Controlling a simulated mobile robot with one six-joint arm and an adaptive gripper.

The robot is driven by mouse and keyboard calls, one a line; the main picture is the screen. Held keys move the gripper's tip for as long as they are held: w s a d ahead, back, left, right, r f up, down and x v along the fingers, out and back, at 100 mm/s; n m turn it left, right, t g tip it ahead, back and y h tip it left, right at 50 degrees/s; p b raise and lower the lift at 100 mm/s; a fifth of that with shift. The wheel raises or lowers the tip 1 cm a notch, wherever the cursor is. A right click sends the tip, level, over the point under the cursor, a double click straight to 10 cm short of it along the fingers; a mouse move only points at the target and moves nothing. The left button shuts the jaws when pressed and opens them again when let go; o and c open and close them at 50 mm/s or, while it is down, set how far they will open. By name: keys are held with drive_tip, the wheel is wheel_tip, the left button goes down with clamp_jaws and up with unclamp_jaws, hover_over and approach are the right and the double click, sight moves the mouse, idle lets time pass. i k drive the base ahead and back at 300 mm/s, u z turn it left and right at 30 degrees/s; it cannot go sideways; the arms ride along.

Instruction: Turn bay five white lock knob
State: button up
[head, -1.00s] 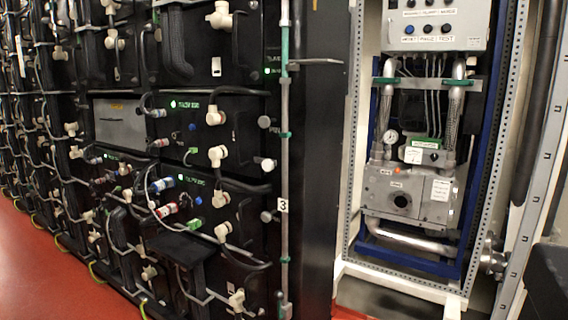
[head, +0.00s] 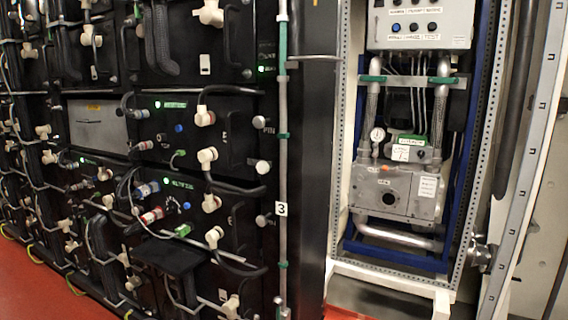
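A black battery rack (head: 236,140) fills the left and middle of the head view. Small pale round knobs sit on its right edge, an upper one (head: 259,122), a middle one (head: 263,167) and a lower one (head: 262,219). Several larger white elbow-shaped fittings, such as this one (head: 207,157), sit on the module fronts with black cables. A white label reading "3" (head: 281,208) is on the grey pipe beside the rack. No label for bay five is readable, so I cannot tell which white knob is meant. My gripper is not in view.
An open cabinet with a grey valve unit (head: 400,192), a round gauge (head: 377,134) and a button box (head: 420,24) stands at the right. A grey pipe (head: 283,110) runs up the rack's right end. Clear red floor (head: 30,290) shows at the lower left.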

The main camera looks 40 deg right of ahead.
sight(263, 166)
drive_tip(key=z, duration=0.6)
drive_tip(key=k, duration=1.4)
drive_tip(key=z, duration=0.3)
drive_tip(key=i, duration=0.95)
